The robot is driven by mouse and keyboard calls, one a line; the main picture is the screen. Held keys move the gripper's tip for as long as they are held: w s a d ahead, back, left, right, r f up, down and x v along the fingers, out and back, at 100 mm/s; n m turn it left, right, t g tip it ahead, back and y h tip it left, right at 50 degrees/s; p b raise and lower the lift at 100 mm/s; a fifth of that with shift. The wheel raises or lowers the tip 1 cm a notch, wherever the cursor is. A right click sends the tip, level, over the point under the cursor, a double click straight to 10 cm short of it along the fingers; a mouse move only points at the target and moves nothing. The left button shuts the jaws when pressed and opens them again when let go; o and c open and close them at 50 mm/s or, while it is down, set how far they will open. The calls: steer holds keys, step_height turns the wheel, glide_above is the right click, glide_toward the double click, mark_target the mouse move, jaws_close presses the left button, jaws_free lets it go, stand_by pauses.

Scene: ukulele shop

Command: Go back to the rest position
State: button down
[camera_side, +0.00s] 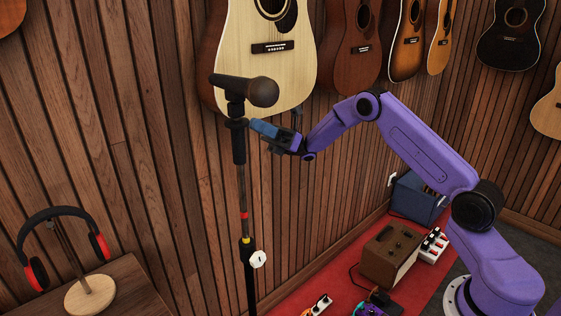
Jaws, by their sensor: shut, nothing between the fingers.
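My gripper (268,131) is shut and empty, with its blue fingers pointing left. In the picture it is just right of the microphone stand (240,195), below the head of the black microphone (255,91). I cannot tell whether the fingertips touch the stand or are apart from it. My purple arm reaches up and left from its base at the lower right, with the elbow raised.
Several guitars hang on the slatted wood wall, one pale guitar (238,55) behind the microphone. Headphones (38,275) hang on a wooden stand at lower left. A brown amplifier (390,254), pedals (433,244) and a blue crate (414,199) sit near the red rug (298,290).

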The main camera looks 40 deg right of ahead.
steer(key=s+a+r+n+g+h, duration=0.3)
steer(key=s+a+g+h, duration=0.15)
steer(key=s, duration=0.25)
steer(key=s+a+r+n+g+h, duration=0.2)
steer(key=s+a+n+g+h, duration=0.1)
steer(key=s+g, duration=0.25)
steer(key=s+a+f+n+h, duration=0.2)
steer(key=s+h, duration=0.1)
steer(key=s, duration=0.2)
steer(key=s+a+f+n+g+h, duration=0.1)
steer(key=s+n+h, duration=0.1)
steer(key=s, duration=0.3)
steer(key=s+a+f+n+h, duration=0.2)
steer(key=s+h, duration=0.1)
steer(key=s, duration=0.2)
steer(key=s+d+f+n+t+h, duration=0.9)
steer(key=s+d+n, duration=0.3)
steer(key=n, duration=0.9)
steer(key=shift+s+d+f, duration=0.4)
steer(key=shift+s+f, duration=0.1)
steer(key=shift+f, duration=0.1)
